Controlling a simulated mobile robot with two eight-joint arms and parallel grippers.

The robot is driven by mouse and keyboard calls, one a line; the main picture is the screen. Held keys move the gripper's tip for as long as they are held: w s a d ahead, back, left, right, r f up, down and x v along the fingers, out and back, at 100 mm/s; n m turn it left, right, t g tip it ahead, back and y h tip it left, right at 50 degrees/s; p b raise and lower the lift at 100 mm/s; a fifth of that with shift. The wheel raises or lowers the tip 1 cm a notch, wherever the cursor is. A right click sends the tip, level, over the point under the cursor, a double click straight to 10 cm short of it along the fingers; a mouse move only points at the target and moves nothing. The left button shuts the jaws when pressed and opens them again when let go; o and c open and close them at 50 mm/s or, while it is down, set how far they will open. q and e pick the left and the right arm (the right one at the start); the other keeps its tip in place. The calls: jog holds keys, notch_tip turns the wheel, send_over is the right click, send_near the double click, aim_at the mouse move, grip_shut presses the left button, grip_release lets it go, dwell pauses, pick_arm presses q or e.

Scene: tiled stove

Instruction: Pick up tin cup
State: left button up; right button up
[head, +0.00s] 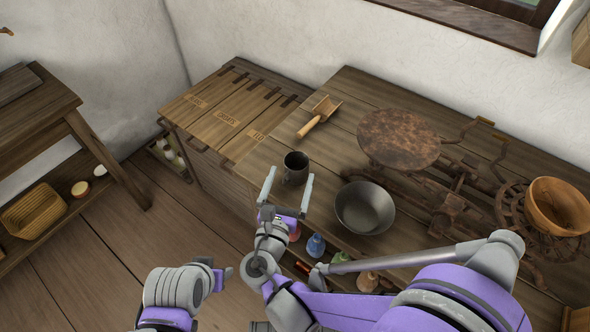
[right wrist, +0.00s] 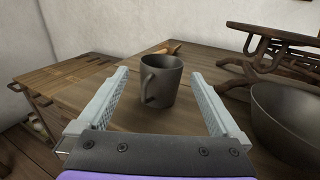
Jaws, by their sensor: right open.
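The tin cup (head: 296,168) is a dark grey mug standing upright near the front edge of the wooden table. In the right wrist view the cup (right wrist: 161,82) stands ahead, between the lines of the two fingers, with its handle toward me and slightly left. My right gripper (head: 287,191) is open and empty, its fingers pointing at the cup. It also shows in the right wrist view (right wrist: 163,98). Whether the fingertips reach beside the cup is hard to tell. My left gripper (head: 222,277) is low at the bottom, away from the table; its jaws do not show clearly.
A metal bowl (head: 365,208) stands close right of the cup. A wooden scoop (head: 319,116) lies behind it. A rusty scale (head: 400,140) with a wooden bowl (head: 558,206) fills the right side. Slatted bins (head: 225,112) adjoin at left. Bottles (head: 316,245) stand below the tabletop.

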aim_at(294, 172)
jog(key=x, duration=0.5)
jog(key=shift+s+d, duration=0.1)
jog(key=shift+d, duration=0.05)
jog(key=shift+r, duration=0.1)
jog(key=c, duration=1.3)
